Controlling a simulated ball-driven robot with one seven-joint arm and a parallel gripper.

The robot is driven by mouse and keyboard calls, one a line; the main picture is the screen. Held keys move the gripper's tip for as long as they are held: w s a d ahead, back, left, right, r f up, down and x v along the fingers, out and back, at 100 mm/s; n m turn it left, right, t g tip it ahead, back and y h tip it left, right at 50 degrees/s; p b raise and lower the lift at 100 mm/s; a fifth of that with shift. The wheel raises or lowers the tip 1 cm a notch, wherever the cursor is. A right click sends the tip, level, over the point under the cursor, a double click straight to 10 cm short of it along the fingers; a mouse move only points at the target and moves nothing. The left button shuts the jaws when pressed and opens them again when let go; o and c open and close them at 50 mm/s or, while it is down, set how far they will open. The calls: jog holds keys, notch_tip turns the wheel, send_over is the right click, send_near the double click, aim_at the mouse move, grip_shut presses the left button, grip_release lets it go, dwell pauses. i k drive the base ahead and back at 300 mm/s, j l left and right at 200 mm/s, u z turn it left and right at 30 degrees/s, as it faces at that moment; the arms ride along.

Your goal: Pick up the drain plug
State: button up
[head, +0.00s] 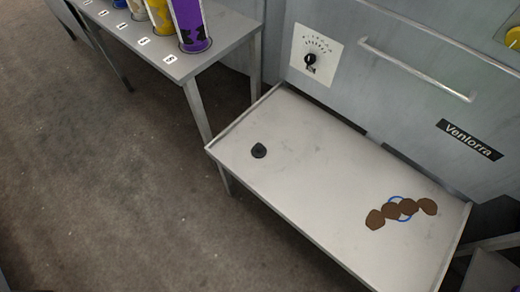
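A small black round piece, which looks like the drain plug (259,151), lies on the grey metal table (310,165) near its left end. It sits alone, with bare tabletop around it. Its fine shape is too small to make out. My gripper does not show in the head view.
Brown flat patches (392,211) lie over a blue ring (403,219) at the table's right. Behind stands a metal panel with a dial (310,59) and a handle bar (415,70). A numbered rack with a purple cylinder (190,25) stands upper left. The floor at left is clear.

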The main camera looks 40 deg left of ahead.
aim_at(258, 151)
jog(key=i+j+u, duration=0.2)
jog(key=u, duration=0.2)
jog(key=i+u, duration=0.8)
